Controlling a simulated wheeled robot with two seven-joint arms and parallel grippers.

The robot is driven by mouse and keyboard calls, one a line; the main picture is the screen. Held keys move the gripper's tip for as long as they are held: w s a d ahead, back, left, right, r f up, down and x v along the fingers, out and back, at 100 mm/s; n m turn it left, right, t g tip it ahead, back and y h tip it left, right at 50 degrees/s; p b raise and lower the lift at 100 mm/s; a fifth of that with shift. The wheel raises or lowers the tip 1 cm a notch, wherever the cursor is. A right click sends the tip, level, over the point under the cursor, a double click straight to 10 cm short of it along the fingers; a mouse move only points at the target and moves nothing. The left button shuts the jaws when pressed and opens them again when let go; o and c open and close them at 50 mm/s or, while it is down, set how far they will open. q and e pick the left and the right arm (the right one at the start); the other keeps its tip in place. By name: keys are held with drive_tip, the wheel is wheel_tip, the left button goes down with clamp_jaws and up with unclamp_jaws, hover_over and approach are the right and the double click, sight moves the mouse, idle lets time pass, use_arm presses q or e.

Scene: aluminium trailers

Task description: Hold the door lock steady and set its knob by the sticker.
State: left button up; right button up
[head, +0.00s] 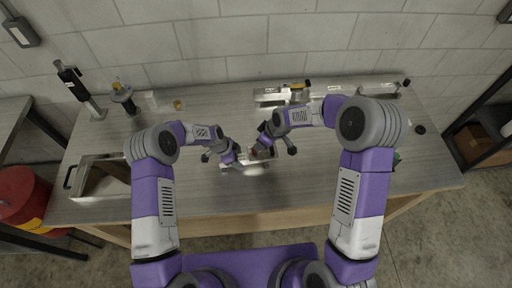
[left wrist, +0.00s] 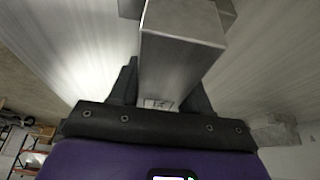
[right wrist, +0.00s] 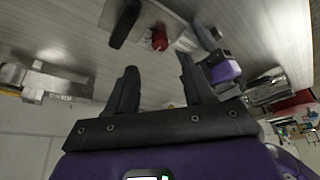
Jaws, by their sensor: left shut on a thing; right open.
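The door lock (head: 262,165) is a silver metal piece at the middle front of the bench, partly covered by my grippers in the head view. My left gripper (head: 226,156) is at its left side. In the left wrist view a square silver bar of it (left wrist: 180,60) stands between the fingers, which are shut on it. A small marked patch (left wrist: 158,103) shows low on the bar; I cannot read it. A red knob (right wrist: 159,40) shows in the right wrist view, ahead of the fingertips of my right gripper (right wrist: 158,66), which is open and empty. No sticker is clearly legible.
An open metal tray (head: 88,190) lies at the bench's left end. A black-and-silver tool (head: 80,90) and a small dark device (head: 123,97) stand at the back left. Metal channel parts (head: 270,96) lie along the back.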

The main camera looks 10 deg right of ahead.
drive_tip(key=x, duration=0.8)
drive_tip(key=shift+w, duration=0.1)
clamp_jaws()
drive_tip(key=shift+m, duration=0.5)
drive_tip(key=m, duration=0.1)
drive_tip(key=m+t+h, duration=0.1)
drive_tip(key=m, duration=0.1)
drive_tip(key=shift+a+m, duration=0.2)
drive_tip(key=shift+m, duration=0.1)
drive_tip(key=shift+m+t+h, duration=0.3)
drive_tip(key=shift+m+h, duration=0.7)
drive_tip(key=shift+m, duration=1.1)
